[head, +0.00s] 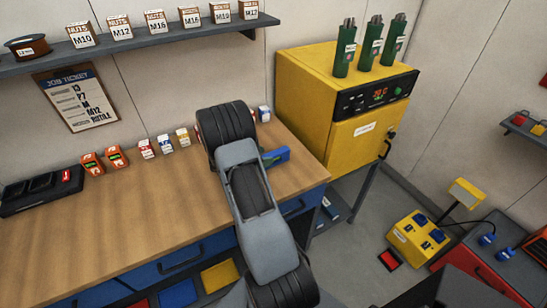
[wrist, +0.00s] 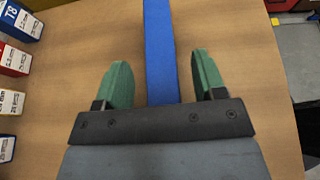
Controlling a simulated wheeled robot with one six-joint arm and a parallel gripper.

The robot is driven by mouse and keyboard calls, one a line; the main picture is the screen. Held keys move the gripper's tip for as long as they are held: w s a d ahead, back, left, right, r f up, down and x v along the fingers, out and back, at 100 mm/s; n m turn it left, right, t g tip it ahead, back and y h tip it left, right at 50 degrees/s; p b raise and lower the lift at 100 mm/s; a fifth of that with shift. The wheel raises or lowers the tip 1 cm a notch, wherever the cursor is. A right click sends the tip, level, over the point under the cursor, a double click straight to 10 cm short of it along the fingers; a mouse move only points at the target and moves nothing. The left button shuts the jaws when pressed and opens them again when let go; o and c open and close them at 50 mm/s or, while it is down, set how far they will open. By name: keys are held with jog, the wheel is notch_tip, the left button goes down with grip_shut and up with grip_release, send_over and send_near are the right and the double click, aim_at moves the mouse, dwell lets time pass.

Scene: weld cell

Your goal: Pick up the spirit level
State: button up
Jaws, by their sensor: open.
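The spirit level appears to be the long blue bar (wrist: 160,40) on the wooden bench in the wrist view. It runs from the top edge down between my gripper's two green fingers (wrist: 163,76). Bare gaps show on both sides of it, and neither finger touches it. My gripper is open, and its dark palm bar hides the near end of the level. In the head view a short blue piece of the level (head: 280,155) shows at the right of my arm, near the bench's right end. My arm hides the rest of it and most of the gripper.
Small labelled boxes (head: 164,143) line the back of the wooden bench (head: 130,220); several show at the left in the wrist view (wrist: 15,58). A yellow oven (head: 335,110) stands right of the bench. A shelf (head: 120,45) hangs above. The bench's front left is clear.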

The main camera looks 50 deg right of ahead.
jog(key=shift+x, duration=1.1)
jog(key=shift+c, duration=0.2)
jog(key=c, duration=1)
